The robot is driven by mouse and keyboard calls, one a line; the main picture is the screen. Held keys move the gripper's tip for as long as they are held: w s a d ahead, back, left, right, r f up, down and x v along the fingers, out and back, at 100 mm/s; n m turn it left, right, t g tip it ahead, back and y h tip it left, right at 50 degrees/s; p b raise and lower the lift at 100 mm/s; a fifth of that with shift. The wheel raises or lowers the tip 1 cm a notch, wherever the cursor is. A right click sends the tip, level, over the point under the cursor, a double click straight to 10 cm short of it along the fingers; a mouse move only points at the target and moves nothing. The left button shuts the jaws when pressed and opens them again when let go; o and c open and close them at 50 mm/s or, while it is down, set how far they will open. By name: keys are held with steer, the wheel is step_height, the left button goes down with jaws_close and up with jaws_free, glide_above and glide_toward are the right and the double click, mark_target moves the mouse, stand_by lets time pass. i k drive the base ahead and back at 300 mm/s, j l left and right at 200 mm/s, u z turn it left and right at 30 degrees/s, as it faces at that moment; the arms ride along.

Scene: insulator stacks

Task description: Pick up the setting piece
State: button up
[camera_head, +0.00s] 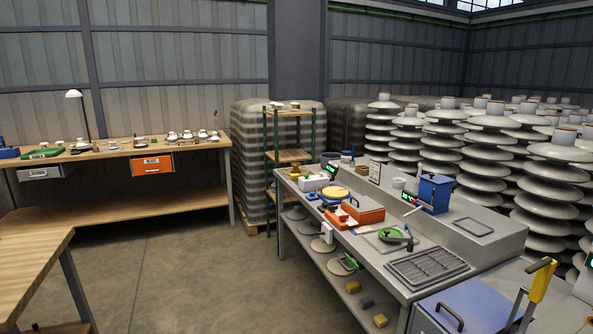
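I cannot tell which object is the setting piece; many small items are in view and none is clearly marked as it. The grey workbench (345,250) at the centre right holds a round yellow-topped device (335,192), an orange tray-like piece (362,216), a green round tool (390,234) with a dark handle, and a blue box-shaped device (436,192). On its lower shelf lie a yellow block (353,287), a dark block (367,302) and another yellow block (380,320). My gripper is not in view.
Tall stacks of grey insulator discs (440,150) fill the right. A wooden bench (110,152) with an orange drawer (152,164) stands along the left wall. A blue-lidded unit with a yellow handle (540,280) is at the lower right. The concrete floor (190,280) between benches is clear.

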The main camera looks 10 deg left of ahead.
mark_target(295, 165)
steer(key=i+j+u, duration=0.4)
steer(key=i, duration=0.4)
steer(key=i+u, duration=0.4)
steer(key=i, duration=2.4)
steer(key=j+u, duration=0.05)
steer(key=j, duration=0.05)
